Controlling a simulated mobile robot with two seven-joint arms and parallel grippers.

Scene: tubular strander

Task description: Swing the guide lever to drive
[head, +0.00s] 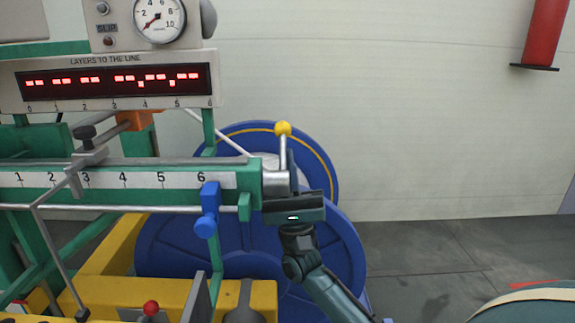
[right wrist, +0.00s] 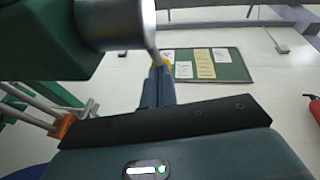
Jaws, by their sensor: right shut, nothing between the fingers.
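The guide lever (head: 283,150) is a thin metal rod with a yellow ball on top. It rises nearly upright from a grey cylindrical hub (head: 276,183) at the right end of the green scale beam. My right gripper (head: 292,160) is shut and empty, its fingers pointing up close beside the rod, below the ball. In the right wrist view the shut fingers (right wrist: 158,80) stand just right of the hub (right wrist: 115,22) and partly hide the yellow ball (right wrist: 167,61). I cannot tell whether they touch the lever. My left gripper is not in view.
The green beam (head: 225,180) carries a number scale, a grey slider and a blue handle (head: 207,210). Above are a red display (head: 110,85) and a dial gauge (head: 159,18). Large blue reels (head: 340,245) stand behind my right arm.

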